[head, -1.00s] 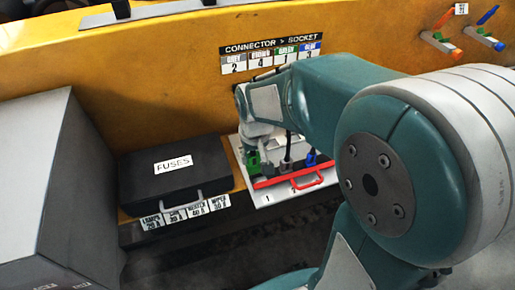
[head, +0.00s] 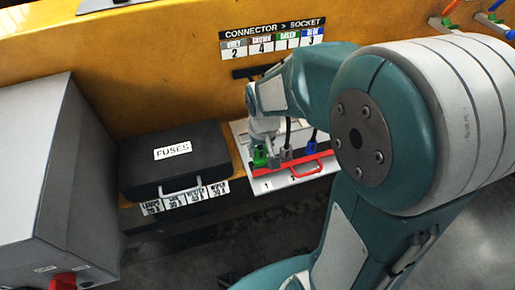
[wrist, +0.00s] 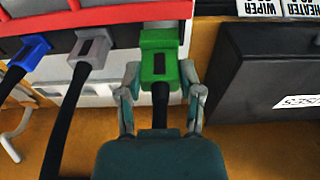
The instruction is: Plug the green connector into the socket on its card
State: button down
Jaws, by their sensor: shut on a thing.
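My gripper (head: 261,147) is shut on the green connector (head: 259,158). In the wrist view my gripper (wrist: 160,82) has one finger on each side of the green connector (wrist: 160,58), whose black cable runs back toward the palm. The connector's front end meets the pale strip by the red bar (head: 290,165); I cannot tell how deep it sits in the socket. The number 1 (head: 267,185) is on the white plate in front of it. The connector-to-socket card (head: 272,39) is on the yellow wall, its green number hard to read.
A grey connector (wrist: 97,47) and a blue connector (wrist: 32,50) with black cables stand beside the green one. A black fuse box (head: 172,160) is close on the left. A red handle (head: 306,170) sticks out in front. A grey cabinet (head: 60,180) stands far left.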

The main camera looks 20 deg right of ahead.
aim_at(260, 159)
jog(key=shift+d, duration=0.15)
jog(key=shift+a, duration=0.6)
jog(key=shift+d, duration=0.7)
jog(key=shift+a, duration=0.3)
jog(key=shift+f, duration=1.4)
jog(key=shift+c, duration=0.8)
grip_release()
